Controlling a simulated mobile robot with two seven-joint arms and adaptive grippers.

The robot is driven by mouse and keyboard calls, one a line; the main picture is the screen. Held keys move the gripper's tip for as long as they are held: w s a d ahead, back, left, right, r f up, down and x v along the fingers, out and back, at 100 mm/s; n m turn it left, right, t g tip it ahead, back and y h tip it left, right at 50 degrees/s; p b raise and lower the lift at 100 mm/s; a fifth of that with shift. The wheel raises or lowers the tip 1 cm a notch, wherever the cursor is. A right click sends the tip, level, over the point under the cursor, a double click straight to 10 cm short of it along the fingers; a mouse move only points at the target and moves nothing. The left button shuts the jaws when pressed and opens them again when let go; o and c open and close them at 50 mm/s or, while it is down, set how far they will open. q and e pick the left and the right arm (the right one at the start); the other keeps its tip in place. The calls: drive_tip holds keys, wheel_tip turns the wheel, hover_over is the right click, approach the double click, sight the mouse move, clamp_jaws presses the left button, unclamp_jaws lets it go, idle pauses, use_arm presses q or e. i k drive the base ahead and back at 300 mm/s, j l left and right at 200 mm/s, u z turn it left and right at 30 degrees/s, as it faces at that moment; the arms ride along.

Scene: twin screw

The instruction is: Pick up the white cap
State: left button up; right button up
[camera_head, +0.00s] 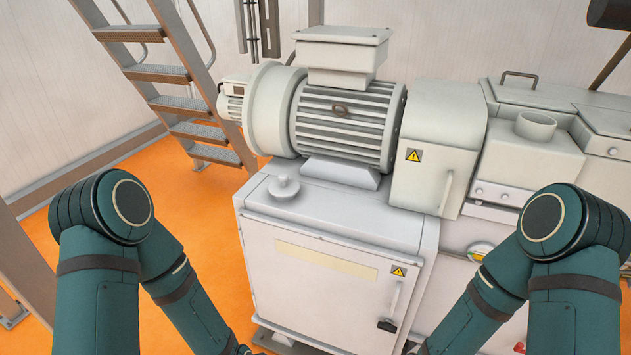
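The white cap (284,188), a round disc with a small raised knob, sits on the left part of the white cabinet's top (345,215), in front of the motor. My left arm comes in from the left and bends down past the cabinet's left side. My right arm comes in from the right and bends down in front of the machine. Both arms run out at the bottom edge, so neither gripper shows. Nothing touches the cap.
A large ribbed motor (343,120) stands behind the cap. An open round port (535,125) rises from the machine at right. A metal ladder (165,75) stands at back left over the orange floor (215,215). The cabinet top right of the cap is bare.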

sight(283, 188)
drive_tip(key=i+j+z, duration=0.2)
drive_tip(key=j+z, duration=0.25)
drive_tip(key=i+j+z, duration=0.1)
drive_tip(key=j+z, duration=0.3)
drive_tip(key=l, duration=0.1)
